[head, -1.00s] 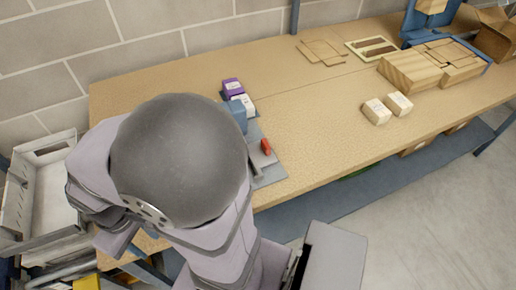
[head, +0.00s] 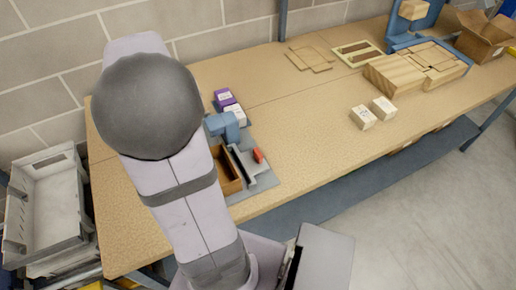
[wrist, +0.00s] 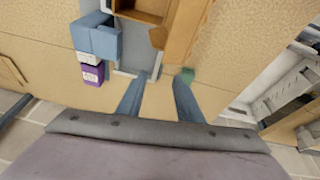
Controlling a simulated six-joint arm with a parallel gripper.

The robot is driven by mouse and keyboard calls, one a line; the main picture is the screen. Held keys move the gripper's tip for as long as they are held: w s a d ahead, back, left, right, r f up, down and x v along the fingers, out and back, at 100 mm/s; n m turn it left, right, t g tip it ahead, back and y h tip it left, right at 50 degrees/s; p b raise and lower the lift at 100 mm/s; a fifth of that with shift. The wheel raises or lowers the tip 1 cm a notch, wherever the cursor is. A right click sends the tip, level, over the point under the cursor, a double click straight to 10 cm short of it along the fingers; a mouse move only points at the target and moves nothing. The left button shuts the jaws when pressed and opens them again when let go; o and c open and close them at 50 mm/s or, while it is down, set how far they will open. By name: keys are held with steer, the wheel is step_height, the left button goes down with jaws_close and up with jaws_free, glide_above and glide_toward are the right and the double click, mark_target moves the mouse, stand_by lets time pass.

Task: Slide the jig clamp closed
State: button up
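The jig is a grey plate (head: 266,181) on the bench, with a blue block (head: 225,125) at its back and a red piece (head: 258,155) on its right side. An open brown wooden box (head: 228,184) stands on it, partly behind my arm in the head view. In the wrist view the blue block (wrist: 97,38), grey plate (wrist: 136,48) and part of the wooden box (wrist: 182,30) are at the top. My gripper (wrist: 165,75) is open, its two fingers apart with nothing clearly between them, near the plate's edge. My arm hides it in the head view.
Purple-and-white boxes (head: 224,98) stand behind the blue block; one also shows in the wrist view (wrist: 92,74). Two pale blocks (head: 362,118) and a large wooden block (head: 392,77) lie to the right. Grey bins (head: 45,205) stand left of the bench. The bench middle is clear.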

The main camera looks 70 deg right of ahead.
steer(key=shift+m+g+y, duration=0.4)
steer(key=shift+g+y, duration=0.2)
steer(key=shift+g, duration=0.3)
steer(key=s+d+f, duration=0.1)
steer(key=s+d, duration=0.1)
steer(key=s, duration=0.2)
steer(key=s+d+f, duration=0.2)
steer(key=s, duration=0.2)
steer(key=s+d+f+b, duration=0.1)
steer(key=s+d+f, duration=0.1)
steer(key=s, duration=0.2)
steer(key=shift+s+d, duration=0.1)
steer(key=shift+d, duration=0.3)
steer(key=y, duration=0.2)
glide_above(258, 152)
step_height(258, 152, down, 4)
steer(key=shift+r+g+b, duration=0.15)
steer(key=shift+g+b, duration=0.15)
steer(key=shift+b, duration=0.1)
steer(key=shift+f+p, duration=0.95)
steer(key=shift+f, duration=2.7)
steer(key=shift+c, duration=0.6)
